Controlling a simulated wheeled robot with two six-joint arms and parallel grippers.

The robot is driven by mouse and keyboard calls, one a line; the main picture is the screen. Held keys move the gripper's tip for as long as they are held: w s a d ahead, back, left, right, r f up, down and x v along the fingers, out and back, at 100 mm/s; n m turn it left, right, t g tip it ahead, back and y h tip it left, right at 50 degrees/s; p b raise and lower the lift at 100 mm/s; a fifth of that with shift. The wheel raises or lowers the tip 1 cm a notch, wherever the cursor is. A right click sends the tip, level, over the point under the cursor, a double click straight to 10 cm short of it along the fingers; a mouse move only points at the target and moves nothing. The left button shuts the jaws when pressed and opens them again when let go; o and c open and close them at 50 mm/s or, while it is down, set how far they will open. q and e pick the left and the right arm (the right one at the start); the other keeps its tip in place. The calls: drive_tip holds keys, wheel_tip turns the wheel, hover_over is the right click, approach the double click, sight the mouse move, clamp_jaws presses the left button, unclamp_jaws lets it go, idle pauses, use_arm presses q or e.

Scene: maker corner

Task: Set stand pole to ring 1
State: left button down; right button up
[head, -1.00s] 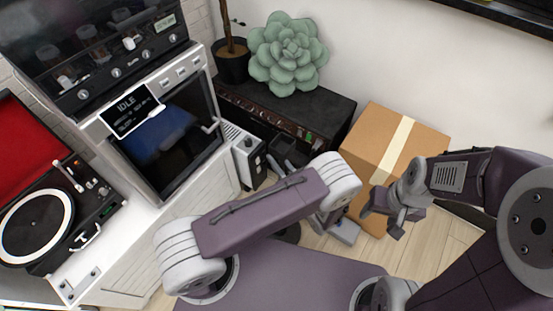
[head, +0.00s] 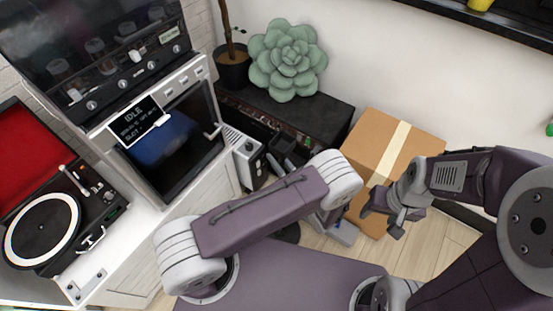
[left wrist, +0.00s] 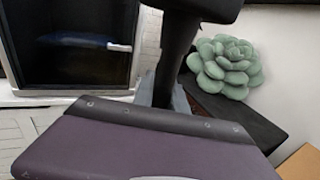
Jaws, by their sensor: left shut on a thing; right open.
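A dark upright pole (left wrist: 174,60) with a wider dark block on top stands in the middle of the left wrist view; I take it as the stand pole. In the head view a dark top piece (head: 284,150) shows just beyond my left arm, which hides most of what is below. No ring marks can be made out. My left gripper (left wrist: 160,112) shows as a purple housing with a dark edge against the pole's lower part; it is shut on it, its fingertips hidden. My right gripper (head: 397,212) is open and empty, in front of the cardboard box.
The cardboard box (head: 380,150) stands on the floor at right. A black cabinet (head: 325,105) carries a green succulent (head: 288,60). An oven-like machine (head: 165,145) reading IDLE and a record player (head: 50,225) are at left. Some wooden floor (head: 440,250) is clear.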

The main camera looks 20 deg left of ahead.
use_arm(q)
wheel_tip(320, 180, up, 6)
drive_tip(key=p, duration=0.3)
drive_tip(key=shift+r, duration=0.25)
drive_tip(key=shift+f, duration=0.2)
use_arm(e)
wheel_tip(320, 180, up, 5)
drive_tip(key=shift+f, duration=0.1)
use_arm(q)
drive_tip(key=c, duration=1.3)
unclamp_jaws()
drive_tip(key=shift+c, duration=0.2)
approach(277, 146)
drive_tip(key=w+f, duration=0.1)
drive_tip(key=w+a+f, duration=0.1)
drive_tip(key=f, duration=0.1)
drive_tip(key=shift+a, duration=0.1)
use_arm(e)
drive_tip(key=shift+f, duration=0.2)
